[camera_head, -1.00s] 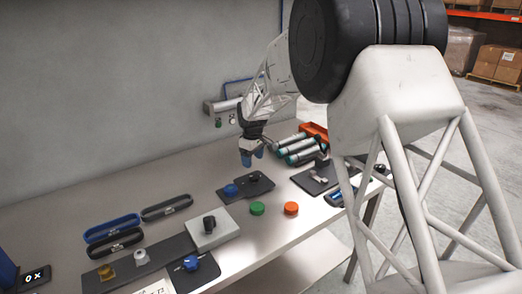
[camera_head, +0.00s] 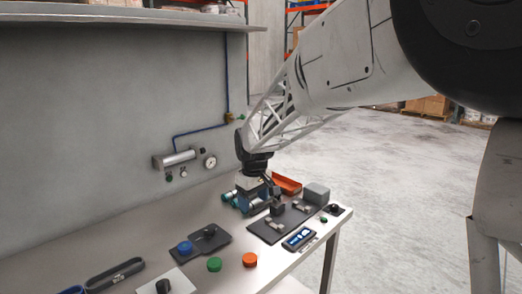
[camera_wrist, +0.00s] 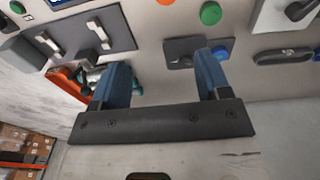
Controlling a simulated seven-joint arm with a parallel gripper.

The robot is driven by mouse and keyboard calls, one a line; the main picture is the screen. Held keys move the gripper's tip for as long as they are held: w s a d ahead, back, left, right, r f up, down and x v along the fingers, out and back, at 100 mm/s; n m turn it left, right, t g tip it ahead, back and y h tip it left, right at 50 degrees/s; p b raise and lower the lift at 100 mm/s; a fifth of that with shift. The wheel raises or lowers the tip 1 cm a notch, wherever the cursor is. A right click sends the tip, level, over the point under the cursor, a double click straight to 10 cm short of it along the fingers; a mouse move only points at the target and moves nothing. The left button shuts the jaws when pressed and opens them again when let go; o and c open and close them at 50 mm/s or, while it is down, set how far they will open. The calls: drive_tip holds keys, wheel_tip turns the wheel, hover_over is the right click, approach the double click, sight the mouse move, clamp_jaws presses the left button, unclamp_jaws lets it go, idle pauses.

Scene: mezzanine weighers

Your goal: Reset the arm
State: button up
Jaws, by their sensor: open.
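My gripper (camera_head: 260,203) hangs from the arm over the back of the bench, close to the teal-and-grey cylinders (camera_head: 229,196) and the dark plate with metal latches (camera_head: 268,230). The head view does not show whether it touches them. In the wrist view my gripper (camera_wrist: 163,72) has its two blue fingers wide apart, with nothing held between them. The cylinders show partly behind the left finger there, next to an orange tray (camera_wrist: 66,84). The dark plate with a blue knob (camera_wrist: 220,53) lies by the right finger.
A green button (camera_head: 214,265) and an orange button (camera_head: 250,260) stand on the bench top. A grey block (camera_head: 316,193) and a blue-screened device (camera_head: 298,238) sit near the right end. A gauge and pipe (camera_head: 180,158) are on the wall. The floor to the right is open.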

drive_tip(key=s+d+r+m, duration=0.2)
drive_tip(key=s+d+r, duration=0.2)
drive_tip(key=s+d, duration=0.5)
drive_tip(key=s+d+f+m+t, duration=0.1)
drive_tip(key=s+d+m, duration=0.2)
drive_tip(key=s, duration=1.1)
drive_tip(key=s+d+f+m, duration=0.1)
drive_tip(key=s+d+m, duration=0.3)
drive_tip(key=s+d, duration=0.4)
drive_tip(key=s, duration=0.7)
drive_tip(key=shift+d+f+t, duration=0.3)
drive_tip(key=shift+d+t, duration=0.05)
drive_tip(key=shift+t, duration=0.05)
